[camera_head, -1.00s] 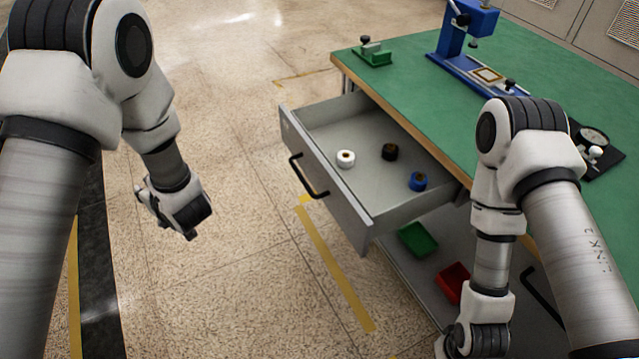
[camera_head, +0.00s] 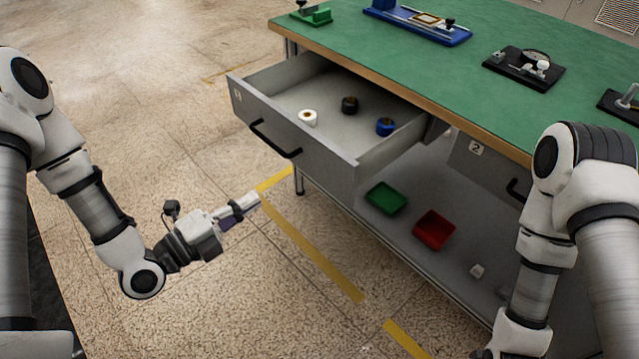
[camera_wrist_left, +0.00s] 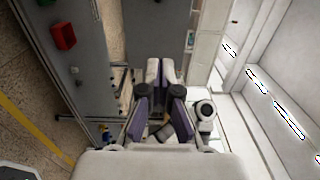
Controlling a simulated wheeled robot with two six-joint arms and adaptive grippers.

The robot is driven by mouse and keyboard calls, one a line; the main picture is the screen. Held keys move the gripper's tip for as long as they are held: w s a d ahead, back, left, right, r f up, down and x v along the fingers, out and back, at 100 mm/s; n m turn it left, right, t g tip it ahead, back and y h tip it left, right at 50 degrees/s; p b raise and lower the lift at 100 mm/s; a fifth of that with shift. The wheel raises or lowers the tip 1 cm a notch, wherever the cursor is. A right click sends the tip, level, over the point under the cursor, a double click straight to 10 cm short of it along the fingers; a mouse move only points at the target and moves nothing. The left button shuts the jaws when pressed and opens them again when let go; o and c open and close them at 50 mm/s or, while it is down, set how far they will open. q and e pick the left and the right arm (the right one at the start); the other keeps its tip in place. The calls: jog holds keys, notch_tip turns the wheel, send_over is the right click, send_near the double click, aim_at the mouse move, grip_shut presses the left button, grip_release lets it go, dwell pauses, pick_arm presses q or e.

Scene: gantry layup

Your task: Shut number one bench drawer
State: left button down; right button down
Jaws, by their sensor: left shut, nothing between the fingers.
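The number one drawer (camera_head: 325,158) is pulled out from the green-topped bench (camera_head: 400,50). A small "1" label sits at the far end of its grey front, with a black bar handle (camera_head: 272,140). A white roll (camera_head: 308,118), a black roll (camera_head: 349,104) and a blue roll (camera_head: 385,126) lie inside. My left gripper (camera_head: 255,198) is shut and empty, in front of the drawer and below its handle in the picture, apart from it. Its fingers also show in the left wrist view (camera_wrist_left: 163,72). My right gripper is cut off at the bottom edge.
The number two drawer (camera_head: 485,165) is shut, partly behind my right arm. A green bin (camera_head: 386,198) and a red bin (camera_head: 433,230) sit on the lower shelf. Fixtures stand on the bench top. The floor left of the drawer is clear, with yellow tape lines.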

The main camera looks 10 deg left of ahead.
aim_at(316, 162)
pick_arm(q)
jog(key=x, duration=0.4)
jog(key=b+x, duration=0.1)
jog(key=x, duration=0.9)
jog(key=shift+w+d+f+b, duration=0.1)
jog(key=shift+d+f+b, duration=0.05)
jog(key=shift+f+b, duration=0.2)
pick_arm(e)
notch_tip(316, 162, down, 2)
jog(key=shift+w+f, duration=0.1)
